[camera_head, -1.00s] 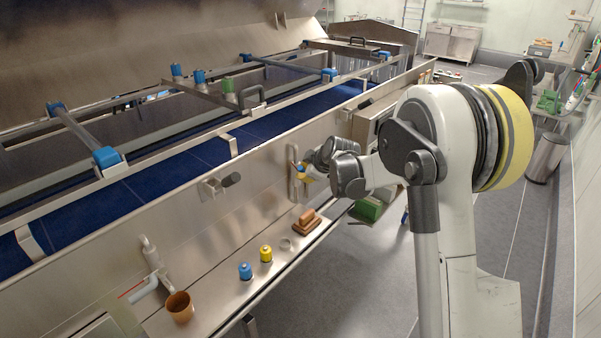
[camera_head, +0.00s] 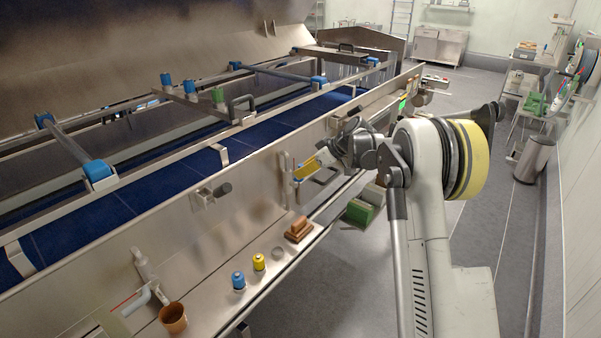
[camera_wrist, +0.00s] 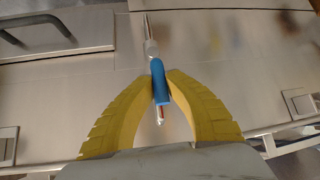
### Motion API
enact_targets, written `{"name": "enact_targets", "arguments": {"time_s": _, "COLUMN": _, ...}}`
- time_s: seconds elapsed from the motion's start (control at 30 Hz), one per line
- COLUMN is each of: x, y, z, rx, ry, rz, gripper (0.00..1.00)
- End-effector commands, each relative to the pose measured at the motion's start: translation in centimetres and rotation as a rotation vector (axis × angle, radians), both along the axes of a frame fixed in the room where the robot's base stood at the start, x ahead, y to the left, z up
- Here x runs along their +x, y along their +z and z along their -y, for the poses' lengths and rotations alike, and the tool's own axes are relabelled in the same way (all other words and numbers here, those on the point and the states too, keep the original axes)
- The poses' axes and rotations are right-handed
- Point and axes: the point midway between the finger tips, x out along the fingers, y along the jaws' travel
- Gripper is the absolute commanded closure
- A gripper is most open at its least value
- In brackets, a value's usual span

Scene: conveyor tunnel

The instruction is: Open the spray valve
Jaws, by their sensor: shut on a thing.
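The spray valve has a bright blue handle (camera_wrist: 159,80) on a thin metal pipe (camera_wrist: 150,46), fixed along the steel side wall of the conveyor. In the wrist view it lies in the middle, between my two yellow fingers. My gripper (camera_wrist: 161,90) is shut on the blue handle, with a fingertip at each side. A small reddish tip shows just below the handle. In the head view, my gripper (camera_head: 304,172) is at the wall plate of the valve (camera_head: 285,168), and its fingers hide most of the handle.
A steel ledge below the wall holds a brown block (camera_head: 298,229), a yellow knob (camera_head: 259,262) and a blue knob (camera_head: 238,281). A brown cup (camera_head: 173,317) hangs at the near end. A green box (camera_head: 359,212) is under the arm.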

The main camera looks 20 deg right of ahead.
Motion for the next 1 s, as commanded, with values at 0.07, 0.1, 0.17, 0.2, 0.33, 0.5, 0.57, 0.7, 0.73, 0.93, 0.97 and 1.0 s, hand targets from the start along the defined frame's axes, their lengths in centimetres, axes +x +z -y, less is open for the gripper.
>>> {"name": "enact_targets", "arguments": {"time_s": 0.07, "x": 0.0, "y": -0.1, "z": 0.1, "rx": 0.002, "ry": 0.0, "rz": -0.004, "gripper": 1.0}}
{"name": "enact_targets", "arguments": {"time_s": 0.1, "x": 0.0, "y": -0.2, "z": 0.1, "rx": 0.003, "ry": 0.0, "rz": -0.005, "gripper": 1.0}}
{"name": "enact_targets", "arguments": {"time_s": 0.17, "x": 0.0, "y": -0.2, "z": 0.1, "rx": 0.003, "ry": 0.0, "rz": -0.005, "gripper": 1.0}}
{"name": "enact_targets", "arguments": {"time_s": 0.2, "x": 0.0, "y": -0.2, "z": 0.1, "rx": 0.003, "ry": 0.0, "rz": -0.005, "gripper": 1.0}}
{"name": "enact_targets", "arguments": {"time_s": 0.33, "x": 0.0, "y": -0.2, "z": 0.1, "rx": 0.002, "ry": 0.0, "rz": -0.006, "gripper": 1.0}}
{"name": "enact_targets", "arguments": {"time_s": 0.5, "x": 0.0, "y": -0.2, "z": 0.1, "rx": 0.001, "ry": 0.0, "rz": -0.004, "gripper": 0.62}}
{"name": "enact_targets", "arguments": {"time_s": 0.57, "x": 0.0, "y": -0.2, "z": 0.1, "rx": 0.002, "ry": 0.0, "rz": -0.004, "gripper": 0.62}}
{"name": "enact_targets", "arguments": {"time_s": 0.7, "x": 0.0, "y": -0.1, "z": 0.1, "rx": 0.003, "ry": -0.001, "rz": -0.004, "gripper": 0.62}}
{"name": "enact_targets", "arguments": {"time_s": 0.73, "x": 0.0, "y": -0.1, "z": 0.1, "rx": 0.003, "ry": -0.001, "rz": -0.004, "gripper": 0.62}}
{"name": "enact_targets", "arguments": {"time_s": 0.93, "x": -0.5, "y": 0.8, "z": 0.7, "rx": 0.003, "ry": -0.002, "rz": -0.004, "gripper": 0.62}}
{"name": "enact_targets", "arguments": {"time_s": 0.97, "x": -0.7, "y": 1.1, "z": 1.0, "rx": 0.004, "ry": -0.003, "rz": -0.004, "gripper": 0.62}}
{"name": "enact_targets", "arguments": {"time_s": 1.0, "x": -1.1, "y": 1.6, "z": 1.4, "rx": 0.004, "ry": -0.003, "rz": -0.004, "gripper": 0.62}}
